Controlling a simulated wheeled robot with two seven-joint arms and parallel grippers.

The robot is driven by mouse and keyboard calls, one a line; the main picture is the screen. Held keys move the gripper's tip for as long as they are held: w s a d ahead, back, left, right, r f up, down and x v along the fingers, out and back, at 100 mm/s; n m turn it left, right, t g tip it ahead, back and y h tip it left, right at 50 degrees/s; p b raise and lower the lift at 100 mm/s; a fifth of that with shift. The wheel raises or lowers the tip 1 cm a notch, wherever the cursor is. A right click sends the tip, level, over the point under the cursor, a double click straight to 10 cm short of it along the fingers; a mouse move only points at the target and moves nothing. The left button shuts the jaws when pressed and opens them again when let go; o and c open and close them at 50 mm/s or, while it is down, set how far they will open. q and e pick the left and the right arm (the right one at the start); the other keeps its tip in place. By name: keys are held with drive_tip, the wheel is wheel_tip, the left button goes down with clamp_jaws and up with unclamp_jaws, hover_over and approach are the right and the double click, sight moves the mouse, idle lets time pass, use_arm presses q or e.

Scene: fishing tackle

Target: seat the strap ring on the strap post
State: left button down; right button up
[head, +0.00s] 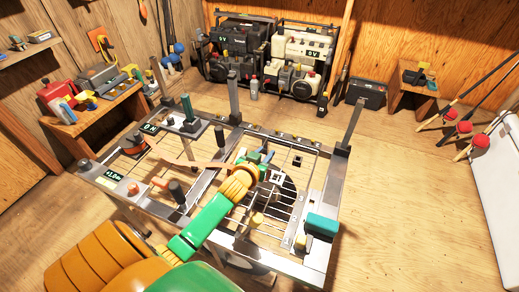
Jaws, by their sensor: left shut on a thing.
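My left gripper (262,157), at the end of my orange and green arm, is over the middle of the metal rack table (188,208). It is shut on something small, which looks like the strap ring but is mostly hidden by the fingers. A tan strap (205,164) runs from the left of the table toward the gripper. I cannot tell for sure which upright is the strap post. My right gripper is out of view.
Tall grey posts rise at the table's back (233,95) and right (352,125). A teal block (322,224) sits at the front right corner. A wooden shelf with tools (95,118) is at the left.

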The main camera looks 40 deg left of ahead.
use_arm(q)
wheel_tip(320, 180, down, 6)
drive_tip(key=b, duration=0.4)
drive_tip(key=shift+r, duration=0.15)
drive_tip(key=shift+r, duration=0.1)
idle(0.5)
drive_tip(key=shift+s, duration=0.1)
idle(0.4)
drive_tip(key=shift+p, duration=0.35)
idle(0.4)
drive_tip(key=shift+f+b, duration=2.15)
drive_tip(key=shift+f, duration=0.7)
drive_tip(key=c, duration=0.5)
unclamp_jaws()
